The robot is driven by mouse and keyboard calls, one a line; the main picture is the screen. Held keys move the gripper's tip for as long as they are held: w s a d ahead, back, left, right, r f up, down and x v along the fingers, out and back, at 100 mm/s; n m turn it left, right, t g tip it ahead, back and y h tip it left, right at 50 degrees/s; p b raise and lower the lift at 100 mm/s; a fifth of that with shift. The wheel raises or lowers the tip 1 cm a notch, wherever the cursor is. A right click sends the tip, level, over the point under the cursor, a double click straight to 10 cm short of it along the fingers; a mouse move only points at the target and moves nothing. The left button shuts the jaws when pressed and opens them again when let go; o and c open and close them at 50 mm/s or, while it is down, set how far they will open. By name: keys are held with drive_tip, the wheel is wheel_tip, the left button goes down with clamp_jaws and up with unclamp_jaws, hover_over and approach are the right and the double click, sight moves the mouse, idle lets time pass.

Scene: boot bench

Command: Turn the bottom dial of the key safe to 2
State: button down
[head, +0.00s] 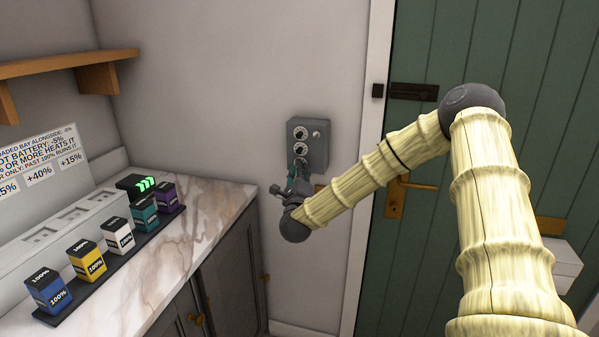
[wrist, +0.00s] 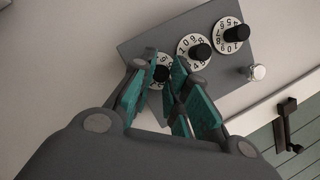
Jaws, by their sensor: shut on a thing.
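The grey key safe (head: 319,140) hangs on the wall left of the green door, and it shows tilted in the wrist view (wrist: 222,72). It has a column of white numbered dials with black knobs: the top dial (head: 301,133), the middle dial (head: 301,148) and the bottom dial (wrist: 153,74). A small round silver knob (wrist: 257,72) sits at its right side. My gripper (wrist: 163,75) is shut on the black knob of the bottom dial, its teal pads on either side. The pads hide most of that dial, so I cannot read its number.
The green door (head: 440,200) with a brass handle (head: 397,190) and a dark bolt (head: 413,91) is to the right. A marble counter (head: 190,200) at left holds a black tray (head: 75,302) with several coloured battery blocks. A wooden shelf (head: 60,65) is above.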

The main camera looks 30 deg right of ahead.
drive_tip(key=shift+a+r+n+g+y+p, duration=0.15)
drive_tip(key=shift+n+g+y+p, duration=0.95)
drive_tip(key=shift+n, duration=2.15)
drive_tip(key=shift+d+r+n+g+y+p, duration=0.1)
drive_tip(key=shift+r+n+g+p, duration=0.4)
drive_tip(key=shift+n+p, duration=2.05)
drive_tip(key=shift+a+n+g+y+p, duration=0.1)
drive_tip(key=shift+n+g+y+p, duration=0.8)
drive_tip(key=shift+n, duration=3.1)
drive_tip(key=shift+h, duration=0.4)
drive_tip(key=c, duration=1.4)
unclamp_jaws()
drive_tip(key=shift+w+f, duration=0.1)
